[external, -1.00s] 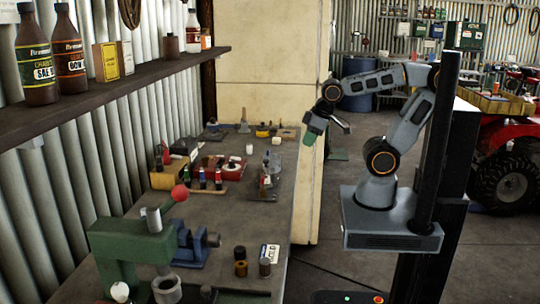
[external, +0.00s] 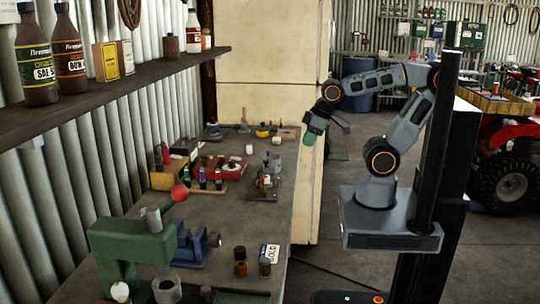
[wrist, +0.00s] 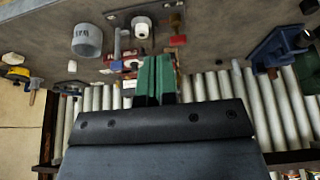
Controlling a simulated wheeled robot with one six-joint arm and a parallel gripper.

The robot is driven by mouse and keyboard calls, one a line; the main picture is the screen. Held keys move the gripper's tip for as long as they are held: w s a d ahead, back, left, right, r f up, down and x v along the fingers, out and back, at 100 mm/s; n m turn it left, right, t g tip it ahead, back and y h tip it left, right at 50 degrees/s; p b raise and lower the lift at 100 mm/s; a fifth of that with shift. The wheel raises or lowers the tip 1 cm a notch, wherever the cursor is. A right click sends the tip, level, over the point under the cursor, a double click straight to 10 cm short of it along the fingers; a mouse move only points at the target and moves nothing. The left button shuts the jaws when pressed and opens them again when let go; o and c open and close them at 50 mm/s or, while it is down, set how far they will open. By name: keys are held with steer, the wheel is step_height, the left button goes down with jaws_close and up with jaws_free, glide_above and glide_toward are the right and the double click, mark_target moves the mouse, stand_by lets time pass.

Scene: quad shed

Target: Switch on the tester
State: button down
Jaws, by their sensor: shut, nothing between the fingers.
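My gripper (external: 311,134) hangs above the right edge of the workbench, apart from everything on it. In the wrist view its green fingers (wrist: 156,80) are together, with nothing held. A yellow box (external: 170,175) with red and dark parts on top stands on the bench by the wall. A red box (external: 232,172) with a white round part lies beside it, behind a row of small bottles. I cannot tell for sure which of these is the tester, and no switch can be made out. In the wrist view the fingers partly cover the red items.
A green press (external: 130,250) with a red knob and a blue vise (external: 195,248) stand on the near bench. Small jars (external: 240,262) stand beside them. A shelf (external: 120,85) with bottles overhangs the left side.

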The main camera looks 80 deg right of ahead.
steer(key=w+d+r+m+t+y+p, duration=0.1)
steer(key=w+d+m+y, duration=0.1)
steer(key=w+m, duration=0.55)
steer(key=w+d+m+t+y, duration=0.15)
steer(key=w+m, duration=0.35)
steer(key=w, duration=0.5)
steer(key=w+d+f+m+t+h, duration=0.1)
steer(key=w+d+f+m+t, duration=0.1)
steer(key=w+d+m, duration=0.3)
steer(key=w+d+f+m+t+p, duration=0.1)
steer(key=w+d+f+m, duration=0.2)
steer(key=d, duration=0.9)
steer(key=w+m, duration=0.2)
steer(key=m, duration=0.2)
steer(key=shift+w+t+h, duration=0.3)
steer(key=shift+t+h, duration=0.05)
steer(key=shift+a+f, duration=0.1)
steer(key=shift+f, duration=0.2)
steer(key=b, duration=0.5)
glide_above(237, 158)
step_height(237, 158, down, 7)
steer(key=shift+a+f, duration=0.1)
steer(key=shift+a, duration=0.05)
steer(key=shift+f+b, duration=0.6)
steer(key=shift+b, duration=0.25)
steer(key=shift+f, duration=0.15)
